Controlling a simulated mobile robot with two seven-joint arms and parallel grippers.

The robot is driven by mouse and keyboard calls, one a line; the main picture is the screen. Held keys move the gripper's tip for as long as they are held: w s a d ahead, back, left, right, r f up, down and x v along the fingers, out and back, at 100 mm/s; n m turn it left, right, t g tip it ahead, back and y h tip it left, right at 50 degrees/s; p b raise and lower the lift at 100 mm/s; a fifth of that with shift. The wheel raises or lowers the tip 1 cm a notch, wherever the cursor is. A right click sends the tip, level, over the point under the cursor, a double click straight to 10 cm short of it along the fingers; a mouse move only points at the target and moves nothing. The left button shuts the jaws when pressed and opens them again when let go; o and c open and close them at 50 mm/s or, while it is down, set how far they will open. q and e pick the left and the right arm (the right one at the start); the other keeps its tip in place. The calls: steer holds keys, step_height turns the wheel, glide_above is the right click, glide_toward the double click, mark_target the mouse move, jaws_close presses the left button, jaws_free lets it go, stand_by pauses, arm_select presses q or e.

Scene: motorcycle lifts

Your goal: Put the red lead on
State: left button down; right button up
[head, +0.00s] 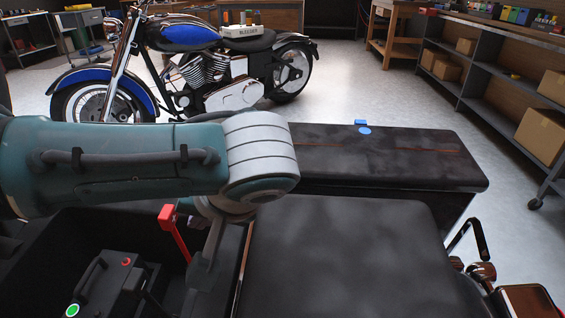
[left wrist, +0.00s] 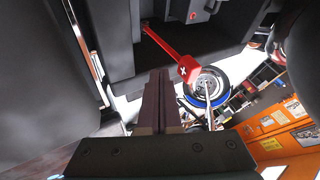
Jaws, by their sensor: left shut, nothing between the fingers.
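The red lead (head: 175,232) shows as a red bar with a block-shaped end, leaning inside the dark open compartment at lower left. In the left wrist view the red lead (left wrist: 170,50) runs from upper left down to a block with a pale mark. A black unit with a handle (head: 112,285), a red spot and a green round spot stands in the compartment. My left gripper (head: 203,272) points down just right of the red lead. Its fingers (left wrist: 160,103) are shut and empty, apart from the lead's block. The arm hides part of the compartment. My right gripper is not visible.
A black padded seat (head: 345,255) fills the front middle. Behind it lies a long dark lid (head: 400,155) with a blue piece (head: 364,129) at its far edge. A blue motorcycle (head: 190,65) stands behind. Shelves (head: 500,75) line the right; open floor lies between.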

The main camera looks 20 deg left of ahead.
arm_select(q)
steer(key=shift+s+a+r, duration=0.1)
steer(key=shift+s+a, duration=0.15)
steer(key=shift+a, duration=0.8)
